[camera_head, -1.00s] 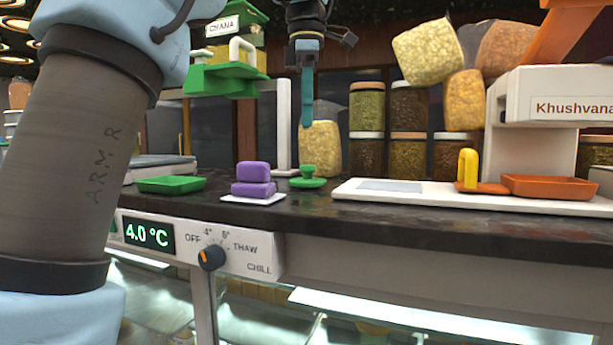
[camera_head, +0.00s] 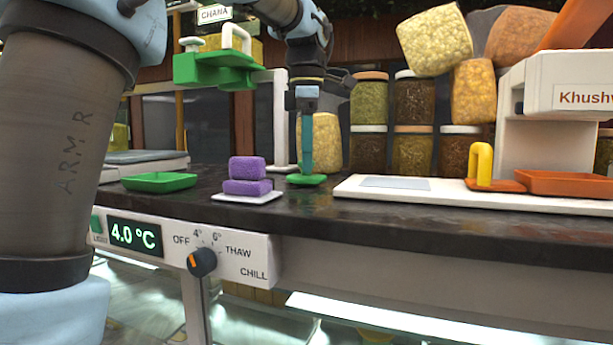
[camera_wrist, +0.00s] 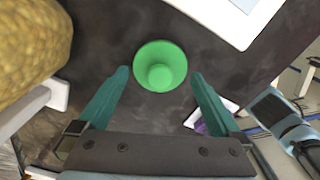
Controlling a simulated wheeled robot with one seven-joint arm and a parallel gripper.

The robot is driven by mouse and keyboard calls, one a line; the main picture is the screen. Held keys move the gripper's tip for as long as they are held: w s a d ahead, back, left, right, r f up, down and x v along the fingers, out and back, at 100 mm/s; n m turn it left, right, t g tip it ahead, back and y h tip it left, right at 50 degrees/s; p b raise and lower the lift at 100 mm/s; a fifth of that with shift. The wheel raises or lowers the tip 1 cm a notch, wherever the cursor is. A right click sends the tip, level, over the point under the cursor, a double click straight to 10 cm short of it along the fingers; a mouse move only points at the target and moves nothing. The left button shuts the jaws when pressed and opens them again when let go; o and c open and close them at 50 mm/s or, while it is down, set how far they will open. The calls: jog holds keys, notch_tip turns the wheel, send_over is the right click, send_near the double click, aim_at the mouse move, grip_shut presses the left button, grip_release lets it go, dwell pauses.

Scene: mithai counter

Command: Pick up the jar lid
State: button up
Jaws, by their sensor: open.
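The jar lid (camera_head: 306,180) is a green disc with a round knob, lying on the dark counter. In the wrist view the lid (camera_wrist: 160,66) shows from above, knob (camera_wrist: 160,76) up, just beyond and between my fingertips. My gripper (camera_head: 307,172) points straight down over the lid, its teal fingers hiding the knob in the head view. In the wrist view my gripper (camera_wrist: 158,74) is open, with one finger on each side of the knob and clear space between. Whether a finger touches the lid cannot be told.
Purple blocks (camera_head: 247,176) sit on a white plate (camera_head: 248,197) left of the lid. A green tray (camera_head: 159,182) lies further left. A white board (camera_head: 430,192) with an orange tray (camera_head: 567,184) is to the right. Several filled jars (camera_head: 412,155) stand behind. A white post (camera_head: 281,125) stands close behind.

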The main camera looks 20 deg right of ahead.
jog(key=shift+f, duration=0.8)
jog(key=shift+c, duration=0.2)
jog(key=c, duration=0.9)
